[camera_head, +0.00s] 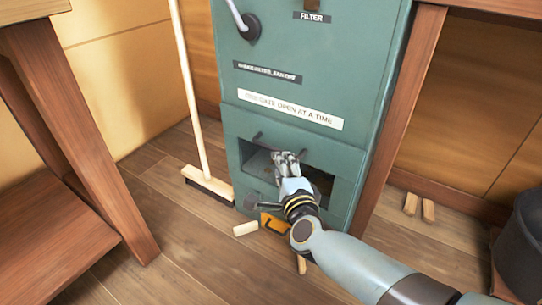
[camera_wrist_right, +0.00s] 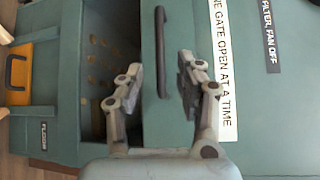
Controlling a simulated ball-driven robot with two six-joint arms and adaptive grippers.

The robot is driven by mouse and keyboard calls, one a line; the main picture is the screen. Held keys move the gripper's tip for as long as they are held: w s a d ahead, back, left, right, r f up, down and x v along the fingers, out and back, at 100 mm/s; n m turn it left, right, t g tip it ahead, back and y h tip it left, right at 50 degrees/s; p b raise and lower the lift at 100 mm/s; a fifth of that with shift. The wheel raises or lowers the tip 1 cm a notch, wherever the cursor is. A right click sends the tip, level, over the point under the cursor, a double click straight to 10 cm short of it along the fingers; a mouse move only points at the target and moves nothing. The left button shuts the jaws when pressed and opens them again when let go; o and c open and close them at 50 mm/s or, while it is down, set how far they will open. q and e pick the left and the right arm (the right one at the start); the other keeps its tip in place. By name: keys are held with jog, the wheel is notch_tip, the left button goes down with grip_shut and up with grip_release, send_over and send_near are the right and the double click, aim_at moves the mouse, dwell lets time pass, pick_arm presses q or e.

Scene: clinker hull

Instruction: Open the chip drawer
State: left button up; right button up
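The teal cabinet (camera_head: 300,65) stands ahead with a dark opening (camera_head: 318,183) low in its front. In the right wrist view, brownish specks show inside this opening (camera_wrist_right: 97,65). A dark bar handle (camera_wrist_right: 162,50) is on the teal panel (camera_wrist_right: 178,20) beside the opening, under the label about one gate open at a time. My right gripper (camera_head: 287,158) is at the opening in the head view. In the wrist view my right gripper (camera_wrist_right: 162,82) is open, with one finger on each side of the handle's line; contact cannot be told. My left gripper is not in view.
A broom (camera_head: 208,184) leans left of the cabinet. A yellow-orange part (camera_head: 272,222) shows low on the cabinet front. Wooden pieces (camera_head: 245,229) lie on the floor. Wooden benches (camera_head: 75,215) flank left and right. A dark bucket (camera_head: 520,245) stands at far right.

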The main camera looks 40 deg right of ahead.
aim_at(273, 150)
jog(key=b+x, duration=0.2)
jog(key=x, duration=0.6)
jog(key=shift+w+d+f, duration=0.1)
jog(key=shift+w+f, duration=0.05)
jog(key=shift+w, duration=0.15)
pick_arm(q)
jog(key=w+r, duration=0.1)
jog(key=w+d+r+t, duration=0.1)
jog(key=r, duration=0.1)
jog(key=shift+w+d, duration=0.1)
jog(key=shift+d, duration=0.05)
pick_arm(e)
jog(key=shift+w+d, duration=0.1)
jog(key=shift+w, duration=0.15)
grip_shut()
